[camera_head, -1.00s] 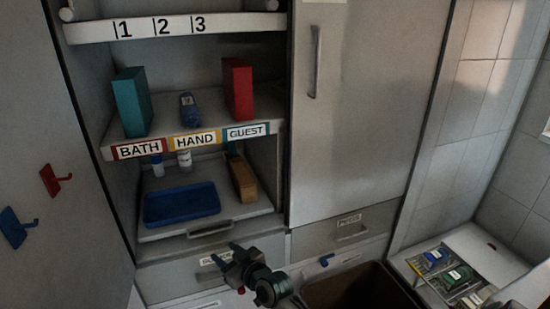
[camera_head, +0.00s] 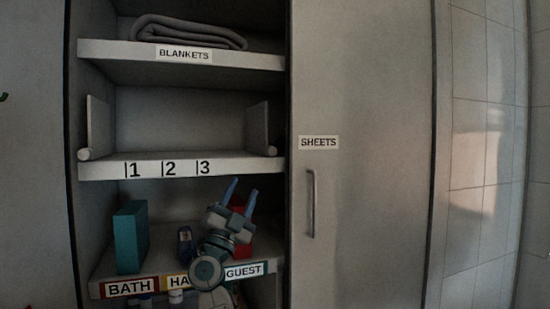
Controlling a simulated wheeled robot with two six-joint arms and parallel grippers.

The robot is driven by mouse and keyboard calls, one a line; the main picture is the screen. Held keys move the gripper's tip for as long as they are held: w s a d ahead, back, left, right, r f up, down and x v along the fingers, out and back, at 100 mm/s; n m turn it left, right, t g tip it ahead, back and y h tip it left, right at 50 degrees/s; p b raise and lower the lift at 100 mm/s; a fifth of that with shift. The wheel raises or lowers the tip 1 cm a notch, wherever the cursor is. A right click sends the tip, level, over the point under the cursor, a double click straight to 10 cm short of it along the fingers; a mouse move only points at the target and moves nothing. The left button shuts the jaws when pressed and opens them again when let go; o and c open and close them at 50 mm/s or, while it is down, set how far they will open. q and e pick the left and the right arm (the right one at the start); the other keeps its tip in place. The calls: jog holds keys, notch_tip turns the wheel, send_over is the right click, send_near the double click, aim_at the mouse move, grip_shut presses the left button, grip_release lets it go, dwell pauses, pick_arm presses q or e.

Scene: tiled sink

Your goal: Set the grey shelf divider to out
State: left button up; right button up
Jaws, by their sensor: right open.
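Two grey upright panels stand on the shelf marked 1, 2 and 3 (camera_head: 230,166): a left panel (camera_head: 98,124) near the left wall and a right panel (camera_head: 258,127) near the right side. Each has a pale round knob at its front foot. I cannot tell which is the shelf divider. My right gripper (camera_head: 240,197) is open and empty, fingers pointing up. In the picture it is below the numbered shelf's front edge and right of the 3, in front of the lower shelf. My left gripper is out of view.
A folded grey blanket (camera_head: 188,33) lies on the BLANKETS shelf (camera_head: 240,61) above. A closed SHEETS door (camera_head: 370,160) is at right. The numbered shelf between the panels is bare.

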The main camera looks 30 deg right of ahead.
aim_at(270, 155)
jog(key=d+r+m+g+p, duration=0.1)
jog(key=d+r+g, duration=0.1)
jog(key=d+r, duration=0.1)
jog(key=d+r+m+g+p, duration=0.1)
jog(key=d+r+m+g, duration=0.1)
jog(key=d+r, duration=0.1)
jog(key=d+r+m+g+p, duration=0.1)
jog(key=d+r+g, duration=0.1)
jog(key=d+r, duration=0.1)
jog(key=shift+w+r+m+h+p, duration=0.15)
jog(key=shift+r+m+h+p, duration=0.2)
jog(key=shift+r, duration=0.3)
jog(key=shift+x, duration=0.8)
jog(key=shift+w+f, duration=0.1)
jog(key=shift+f, duration=0.05)
